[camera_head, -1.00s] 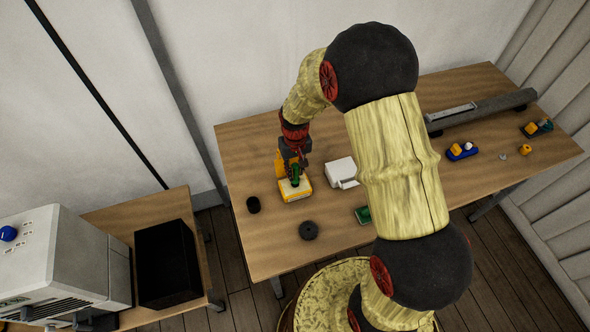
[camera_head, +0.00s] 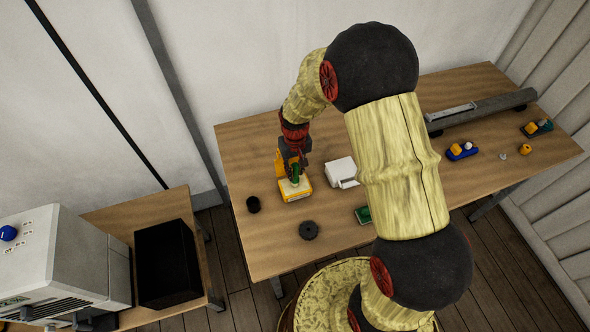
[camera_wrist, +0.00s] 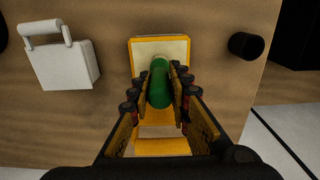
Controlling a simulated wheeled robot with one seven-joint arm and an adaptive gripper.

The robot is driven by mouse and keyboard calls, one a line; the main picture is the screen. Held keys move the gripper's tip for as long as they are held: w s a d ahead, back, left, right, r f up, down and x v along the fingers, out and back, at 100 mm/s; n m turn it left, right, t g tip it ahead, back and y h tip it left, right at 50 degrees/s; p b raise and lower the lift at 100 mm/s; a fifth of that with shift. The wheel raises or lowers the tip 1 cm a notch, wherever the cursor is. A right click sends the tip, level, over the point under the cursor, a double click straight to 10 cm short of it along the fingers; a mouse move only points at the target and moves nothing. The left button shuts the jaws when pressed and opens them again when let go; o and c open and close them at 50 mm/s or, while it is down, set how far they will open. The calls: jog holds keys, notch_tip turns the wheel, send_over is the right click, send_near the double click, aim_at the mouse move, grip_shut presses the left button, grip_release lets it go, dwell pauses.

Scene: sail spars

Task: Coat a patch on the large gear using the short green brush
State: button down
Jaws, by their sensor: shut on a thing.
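My gripper (camera_head: 293,166) is shut on the short green brush (camera_wrist: 160,84), whose rounded green handle shows between the fingers in the wrist view. The brush also shows as a small green spot (camera_head: 295,172) in the head view. It is over a yellow tray (camera_head: 297,198) with a cream inner surface; the tray also shows in the wrist view (camera_wrist: 187,42). The brush's lower end is hidden, so I cannot tell whether it touches the tray. A dark toothed disc, which looks like the large gear (camera_head: 308,230), lies flat on the table, in front of the tray.
A dark cylinder (camera_head: 253,204) stands left of the tray. A white box with a handle (camera_head: 341,172) is to the right, and a green block (camera_head: 363,215) lies farther right. A long grey rail (camera_head: 480,110) and several small parts occupy the table's right side.

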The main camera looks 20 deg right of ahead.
jog(key=shift+r+p, duration=2.15)
jog(key=shift+r, duration=1.35)
jog(key=shift+f, duration=0.1)
